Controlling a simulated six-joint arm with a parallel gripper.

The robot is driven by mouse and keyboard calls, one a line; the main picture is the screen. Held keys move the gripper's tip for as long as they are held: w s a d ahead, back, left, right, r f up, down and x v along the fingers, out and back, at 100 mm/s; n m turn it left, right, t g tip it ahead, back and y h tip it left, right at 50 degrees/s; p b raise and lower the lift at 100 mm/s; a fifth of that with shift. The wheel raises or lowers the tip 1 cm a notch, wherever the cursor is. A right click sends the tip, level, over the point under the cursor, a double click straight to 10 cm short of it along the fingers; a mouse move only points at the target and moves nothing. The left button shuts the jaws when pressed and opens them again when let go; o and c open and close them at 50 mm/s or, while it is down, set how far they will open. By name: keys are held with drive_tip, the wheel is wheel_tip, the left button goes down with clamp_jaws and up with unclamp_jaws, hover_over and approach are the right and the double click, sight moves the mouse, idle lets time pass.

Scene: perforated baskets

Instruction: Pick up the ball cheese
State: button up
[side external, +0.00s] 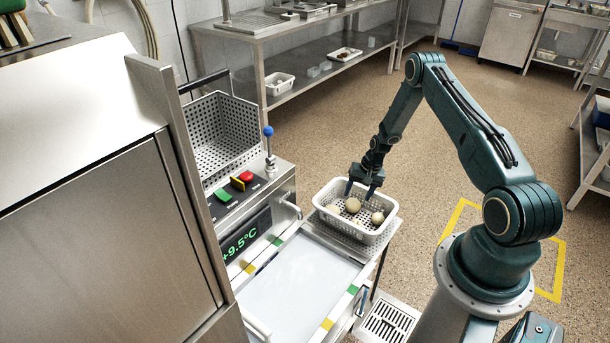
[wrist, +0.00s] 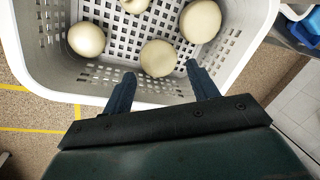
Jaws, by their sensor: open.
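Several pale, round ball cheeses lie apart on the floor of a white perforated basket (side external: 371,238). In the wrist view one ball cheese (wrist: 158,58) lies just beyond and between my fingertips. Another ball cheese (wrist: 86,39) is at the left wall, a larger one (wrist: 200,21) is at the upper right, and one (wrist: 134,5) is cut off by the top edge. My gripper (wrist: 158,77) is open and empty, its two dark fingers pointing into the basket. In the side view my gripper (side external: 361,190) is over the basket's far side, near a ball cheese (side external: 353,205).
The basket's walls (wrist: 245,45) surround the cheeses closely. To its left are a bath of pale liquid (side external: 300,275), a control panel with a red button (side external: 246,176), a blue-knobbed lever (side external: 268,132) and an empty metal perforated basket (side external: 222,135). The floor drain (side external: 385,322) lies below.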

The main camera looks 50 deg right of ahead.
sight(355, 201)
drive_tip(key=shift+f, duration=0.1)
drive_tip(key=shift+x, duration=2.5)
drive_tip(key=shift+s, duration=0.1)
drive_tip(key=shift+c, duration=0.2)
drive_tip(key=shift+d, duration=0.1)
drive_tip(key=c, duration=0.7)
